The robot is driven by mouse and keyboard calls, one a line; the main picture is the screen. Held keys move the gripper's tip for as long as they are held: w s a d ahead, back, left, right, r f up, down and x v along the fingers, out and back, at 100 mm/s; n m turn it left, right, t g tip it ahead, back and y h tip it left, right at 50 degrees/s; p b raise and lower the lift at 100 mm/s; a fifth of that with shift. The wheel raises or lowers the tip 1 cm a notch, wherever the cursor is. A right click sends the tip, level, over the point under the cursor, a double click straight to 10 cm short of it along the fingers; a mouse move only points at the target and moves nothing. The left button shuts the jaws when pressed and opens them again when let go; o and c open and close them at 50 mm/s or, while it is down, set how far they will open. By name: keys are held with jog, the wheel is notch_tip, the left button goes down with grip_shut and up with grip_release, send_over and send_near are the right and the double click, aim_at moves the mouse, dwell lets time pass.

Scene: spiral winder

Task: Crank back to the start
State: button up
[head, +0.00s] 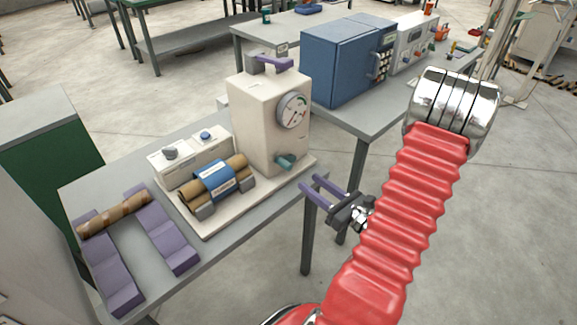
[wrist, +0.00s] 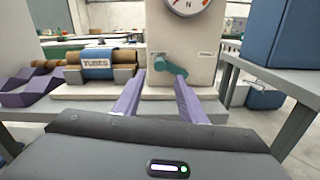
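The spiral winder is a cream upright housing (head: 256,115) on a pale base. Low on its front is a teal crank (head: 287,161), which also shows in the wrist view (wrist: 172,64), tilted, with a small label on each side. A round dial (head: 293,110) with a coloured scale sits above it, cut off at the top in the wrist view (wrist: 187,4). My gripper (head: 309,182) is open and empty in front of the crank. In the wrist view its purple fingers (wrist: 160,78) point at the crank, with a gap between them. I see no contact with the crank.
Left of the housing, brown tubes with a blue "TUBES" band (head: 213,182) lie in a cradle. A striped tube (head: 114,215) rests across purple supports (head: 165,232). A blue cabinet (head: 338,67) stands on the table behind. The floor in front of the crank is open.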

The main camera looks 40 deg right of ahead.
aim_at(290, 168)
jog(key=shift+w+a, duration=0.15)
jog(key=shift+w, duration=5.4)
grip_shut()
